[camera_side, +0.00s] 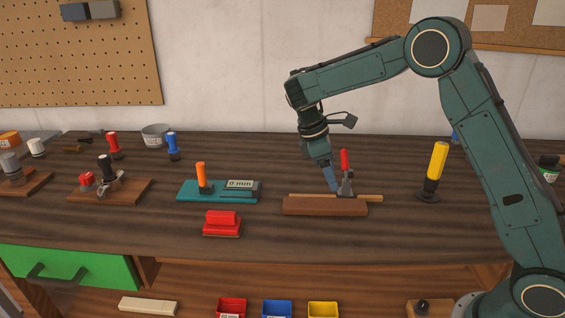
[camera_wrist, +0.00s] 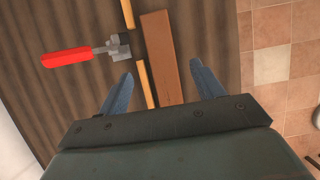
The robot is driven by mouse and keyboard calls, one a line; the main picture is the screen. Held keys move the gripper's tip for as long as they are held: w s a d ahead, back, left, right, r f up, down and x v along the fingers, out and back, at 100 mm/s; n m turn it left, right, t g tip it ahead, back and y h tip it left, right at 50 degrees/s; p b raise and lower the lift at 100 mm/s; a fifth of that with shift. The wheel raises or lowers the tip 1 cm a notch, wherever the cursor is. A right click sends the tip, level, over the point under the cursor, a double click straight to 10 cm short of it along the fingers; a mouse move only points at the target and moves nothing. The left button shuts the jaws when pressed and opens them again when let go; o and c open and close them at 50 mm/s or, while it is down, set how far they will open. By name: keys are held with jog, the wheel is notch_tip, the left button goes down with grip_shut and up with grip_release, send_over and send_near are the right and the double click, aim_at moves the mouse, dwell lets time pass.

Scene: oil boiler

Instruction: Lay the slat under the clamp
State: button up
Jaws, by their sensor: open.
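My gripper (camera_side: 332,188) is open, low and just left of the clamp. In the wrist view its fingers (camera_wrist: 162,69) are spread apart, with the block and slat between or beneath them. Whether they touch is unclear.
A yellow-handled tool (camera_side: 435,172) stands upright to the right. Bare tabletop (camera_side: 270,240) lies in front of the block.

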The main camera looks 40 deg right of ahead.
jog(key=shift+v, duration=1.3)
jog(key=shift+r, duration=0.1)
jog(key=s+d+r+m+t, duration=0.1)
jog(key=s+r+m+t, duration=0.3)
jog(key=s+r, duration=0.75)
jog(key=s+a+f+m+t+y, duration=0.1)
jog(key=s+a+m+t, duration=0.1)
jog(key=s, duration=0.6)
jog(key=s+a+f+m+t+y, duration=0.1)
jog(key=s+a+m+t+y, duration=0.1)
jog(key=s, duration=0.6)
jog(key=shift+a+m+t, duration=0.4)
jog(key=shift+a+m, duration=0.1)
jog(key=shift+a, duration=0.15)
